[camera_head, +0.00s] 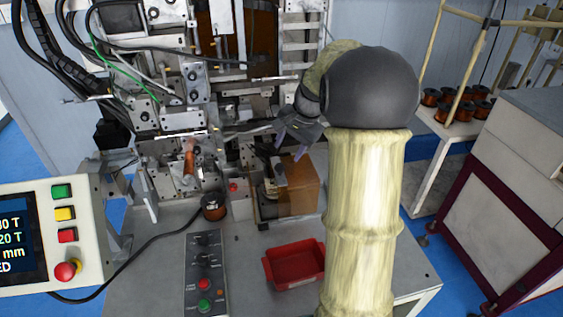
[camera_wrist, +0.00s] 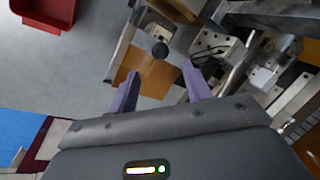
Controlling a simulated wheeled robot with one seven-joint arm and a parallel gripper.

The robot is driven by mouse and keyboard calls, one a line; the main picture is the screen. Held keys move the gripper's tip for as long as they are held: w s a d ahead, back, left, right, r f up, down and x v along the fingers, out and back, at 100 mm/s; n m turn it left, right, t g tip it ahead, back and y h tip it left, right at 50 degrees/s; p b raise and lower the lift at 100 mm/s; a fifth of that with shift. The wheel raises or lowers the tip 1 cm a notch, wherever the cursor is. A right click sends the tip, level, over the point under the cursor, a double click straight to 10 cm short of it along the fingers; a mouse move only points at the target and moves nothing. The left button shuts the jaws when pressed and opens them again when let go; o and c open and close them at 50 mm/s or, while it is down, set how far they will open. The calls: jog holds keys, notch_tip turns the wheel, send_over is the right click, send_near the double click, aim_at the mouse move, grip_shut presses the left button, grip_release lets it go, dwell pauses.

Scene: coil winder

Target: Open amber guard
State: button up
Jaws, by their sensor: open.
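The amber guard (camera_head: 300,188) is a see-through brown-orange panel with a grey metal edge, standing on the machine table right of centre. It also shows in the wrist view (camera_wrist: 155,82), partly behind my fingers. A round black knob (camera_wrist: 160,49) on a grey bar lies just beyond the fingertips in the wrist view. My gripper (camera_head: 295,135) is above the guard in the head view. In the wrist view its two purple fingers (camera_wrist: 162,73) are apart with nothing held between them. I cannot tell whether the fingers touch the guard.
A red tray (camera_head: 294,265) sits on the table in front of the guard. A copper spool (camera_head: 213,207) and a button panel (camera_head: 205,275) are to the left. Winder mechanisms crowd the back. A control screen box (camera_head: 50,235) stands at far left. A spool rack is at right.

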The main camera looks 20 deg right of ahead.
aim_at(281, 165)
jog(key=p+x, duration=0.1)
jog(key=x, duration=0.7)
jog(key=shift+c, duration=0.4)
jog(key=shift+d, duration=0.1)
grip_shut()
